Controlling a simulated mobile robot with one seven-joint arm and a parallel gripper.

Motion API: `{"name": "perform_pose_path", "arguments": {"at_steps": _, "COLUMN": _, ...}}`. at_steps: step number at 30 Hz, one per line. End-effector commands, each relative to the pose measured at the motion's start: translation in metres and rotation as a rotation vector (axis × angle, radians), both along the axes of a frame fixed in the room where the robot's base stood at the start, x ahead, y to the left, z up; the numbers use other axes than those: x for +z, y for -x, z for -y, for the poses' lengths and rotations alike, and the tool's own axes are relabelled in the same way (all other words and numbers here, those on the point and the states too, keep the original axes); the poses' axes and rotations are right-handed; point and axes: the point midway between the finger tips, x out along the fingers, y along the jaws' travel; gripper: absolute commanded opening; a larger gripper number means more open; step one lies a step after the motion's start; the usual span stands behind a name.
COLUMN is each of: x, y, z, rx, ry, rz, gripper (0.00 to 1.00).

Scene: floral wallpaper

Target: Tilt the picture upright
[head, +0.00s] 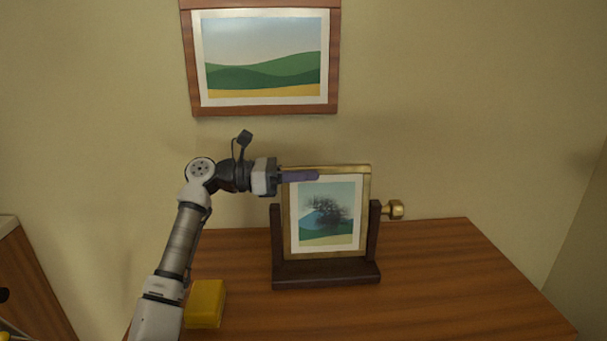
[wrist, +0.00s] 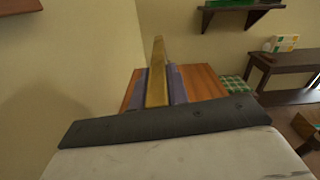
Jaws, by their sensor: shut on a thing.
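The picture (head: 326,246) has a gold frame and shows a dark tree over blue and green hills. It sits between the two posts of a dark wooden stand (head: 325,273) on the table. A brass knob (head: 395,209) sticks out at the stand's right side. It looks near upright; its exact lean is hard to judge. My gripper (head: 316,176) reaches in from the left, its purple finger across the frame's upper left part. In the wrist view, my gripper (wrist: 159,70) is shut on the frame, whose gold edge (wrist: 157,75) lies between both fingers.
A yellow block (head: 205,303) lies on the wooden table (head: 440,285), left of the stand. The table's right side is clear. A landscape picture (head: 262,60) hangs on the wall above. A side table (wrist: 290,62) and a wall shelf (wrist: 240,8) show farther off.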

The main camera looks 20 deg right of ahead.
Motion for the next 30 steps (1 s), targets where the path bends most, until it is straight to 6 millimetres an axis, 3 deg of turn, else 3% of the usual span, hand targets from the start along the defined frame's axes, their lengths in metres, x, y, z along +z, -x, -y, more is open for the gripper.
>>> {"name": "perform_pose_path", "arguments": {"at_steps": 16, "x": -0.0035, "y": 0.0019, "z": 0.0011, "rx": -0.01, "ry": -0.007, "rz": -0.005, "gripper": 0.0}}
{"name": "perform_pose_path", "arguments": {"at_steps": 17, "x": -0.0036, "y": 0.0019, "z": 0.0011, "rx": -0.01, "ry": -0.007, "rz": -0.005, "gripper": 0.21}}
{"name": "perform_pose_path", "arguments": {"at_steps": 21, "x": -0.0027, "y": 0.0014, "z": 0.001, "rx": -0.006, "ry": -0.004, "rz": -0.004, "gripper": 0.38}}
{"name": "perform_pose_path", "arguments": {"at_steps": 30, "x": -0.0017, "y": 0.0, "z": -0.0013, "rx": -0.002, "ry": -0.002, "rz": -0.002, "gripper": 0.38}}
